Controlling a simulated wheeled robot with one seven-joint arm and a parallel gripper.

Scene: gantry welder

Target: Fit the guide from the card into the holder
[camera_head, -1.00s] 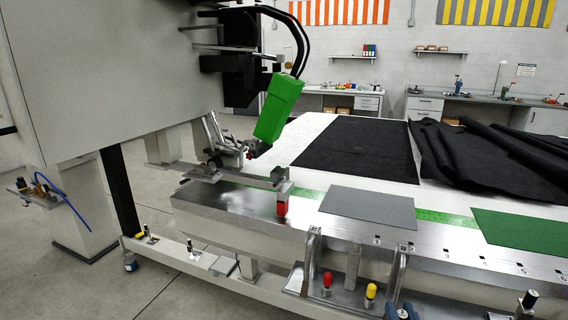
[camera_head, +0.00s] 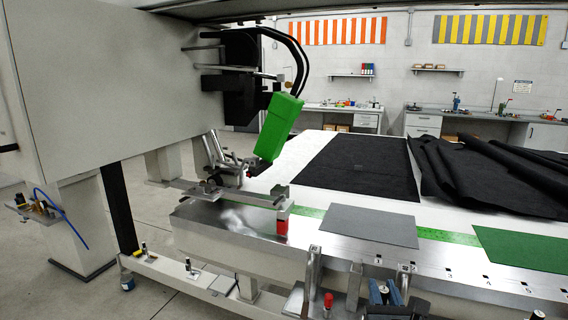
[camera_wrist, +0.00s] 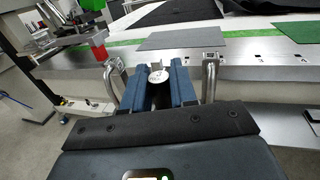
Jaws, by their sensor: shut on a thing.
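My gripper (camera_head: 383,292) is at the lower right of the head view, in front of the table's near edge. In the wrist view its blue fingers (camera_wrist: 160,86) are shut on a small metal piece with a round pale face (camera_wrist: 158,76), which I take to be the guide. In the wrist view, bent metal tubes stand on either side, left (camera_wrist: 115,85) and right (camera_wrist: 210,78). The grey card (camera_head: 372,225) lies flat on the table beyond the gripper. Which part is the holder I cannot tell.
A green sheet (camera_head: 520,250) lies at the right. The welder's green head (camera_head: 276,125) and a red block (camera_head: 282,228) stand at the left end of the table. A red-capped post (camera_head: 328,300) is left of my gripper. Numbered slots run along the metal edge.

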